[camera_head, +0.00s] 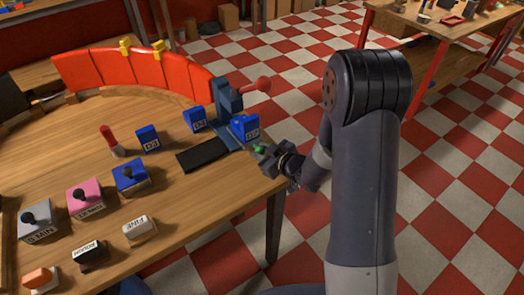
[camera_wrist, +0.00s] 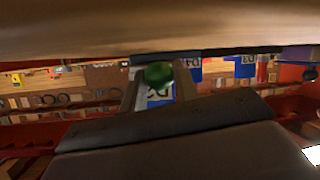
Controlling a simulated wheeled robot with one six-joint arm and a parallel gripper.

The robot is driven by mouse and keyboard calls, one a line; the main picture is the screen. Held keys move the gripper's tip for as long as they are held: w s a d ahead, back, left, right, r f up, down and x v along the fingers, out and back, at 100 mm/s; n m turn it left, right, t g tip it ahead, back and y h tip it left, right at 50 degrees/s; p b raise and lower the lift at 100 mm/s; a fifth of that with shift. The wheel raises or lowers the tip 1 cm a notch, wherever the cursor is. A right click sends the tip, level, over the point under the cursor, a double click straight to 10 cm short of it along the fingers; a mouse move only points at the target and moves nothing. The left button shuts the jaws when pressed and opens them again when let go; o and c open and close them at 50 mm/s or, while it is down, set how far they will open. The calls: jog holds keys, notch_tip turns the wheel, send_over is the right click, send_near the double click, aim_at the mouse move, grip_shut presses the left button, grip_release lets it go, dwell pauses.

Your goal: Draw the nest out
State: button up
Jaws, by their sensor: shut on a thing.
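My gripper (camera_head: 268,156) is at the right edge of the wooden table. It is shut on a small green knob (camera_head: 259,149), which also shows between the fingers in the wrist view (camera_wrist: 159,74). A blue labelled block (camera_head: 244,128) stands beside the press, just behind the knob. The nest itself is not clearly distinguishable; the gripper and the press area hide how it joins the knob.
A black mat (camera_head: 203,154) lies left of the press. Blue blocks (camera_head: 148,138), a red-handled tool (camera_head: 111,141) and several switch boxes (camera_head: 85,201) stand on the table (camera_head: 200,215). A curved red guard (camera_head: 135,68) lines the back. Open checkered floor (camera_head: 450,170) lies right.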

grip_shut()
